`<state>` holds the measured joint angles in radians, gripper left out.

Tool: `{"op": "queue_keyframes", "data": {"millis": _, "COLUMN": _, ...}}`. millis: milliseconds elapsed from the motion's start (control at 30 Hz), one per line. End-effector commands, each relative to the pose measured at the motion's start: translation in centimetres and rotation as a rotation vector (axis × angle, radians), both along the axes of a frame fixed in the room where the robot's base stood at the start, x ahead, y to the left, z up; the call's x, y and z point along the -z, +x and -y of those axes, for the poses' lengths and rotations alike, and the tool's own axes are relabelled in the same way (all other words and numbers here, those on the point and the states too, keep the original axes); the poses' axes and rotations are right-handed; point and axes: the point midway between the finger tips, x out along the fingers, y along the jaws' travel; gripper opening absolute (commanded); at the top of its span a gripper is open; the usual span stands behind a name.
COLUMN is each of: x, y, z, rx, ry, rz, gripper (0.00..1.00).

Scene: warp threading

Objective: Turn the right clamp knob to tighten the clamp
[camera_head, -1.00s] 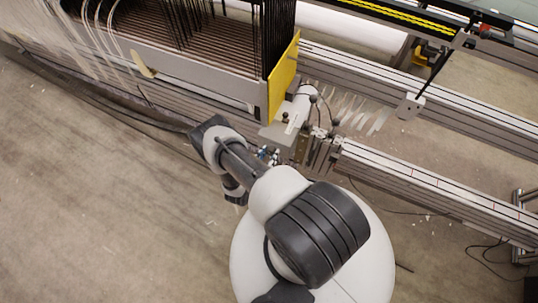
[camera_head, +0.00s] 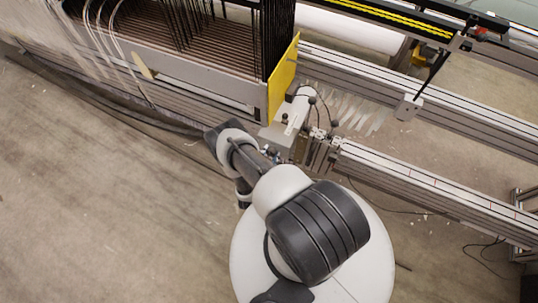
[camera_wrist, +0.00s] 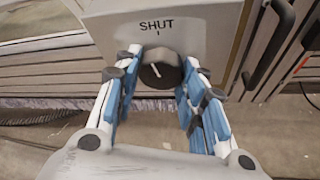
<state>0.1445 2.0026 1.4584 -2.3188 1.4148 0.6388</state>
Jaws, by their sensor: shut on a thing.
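In the wrist view, a dark round clamp knob (camera_wrist: 166,74) with a white pointer line sits on the front of a grey box (camera_wrist: 190,25). The box is printed "SHUT" above the knob, with a small tick under the word. The pointer line lies toward the knob's left part, off the tick. My gripper (camera_wrist: 160,67) has its blue-padded fingers on both sides of the knob and is shut on it. In the head view my arm hides most of the gripper and the knob; the grey box (camera_head: 274,137) shows beside the yellow plate.
A yellow plate (camera_head: 283,78) stands at the loom frame's end, behind the clamp box. The floor (camera_head: 90,210) at the left is open.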

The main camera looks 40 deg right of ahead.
Motion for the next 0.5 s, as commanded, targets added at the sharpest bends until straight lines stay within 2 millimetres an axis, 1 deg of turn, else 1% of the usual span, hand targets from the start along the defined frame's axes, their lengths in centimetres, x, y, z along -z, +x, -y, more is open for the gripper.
{"op": "queue_keyframes", "data": {"millis": 200, "x": 0.01, "y": -0.06, "z": 0.06, "rx": 0.001, "ry": 0.037, "rz": 0.091, "gripper": 0.14}}
{"op": "queue_keyframes", "data": {"millis": 500, "x": 0.02, "y": -0.01, "z": 0.02, "rx": 0.0, "ry": 0.055, "rz": 0.135, "gripper": 0.14}}
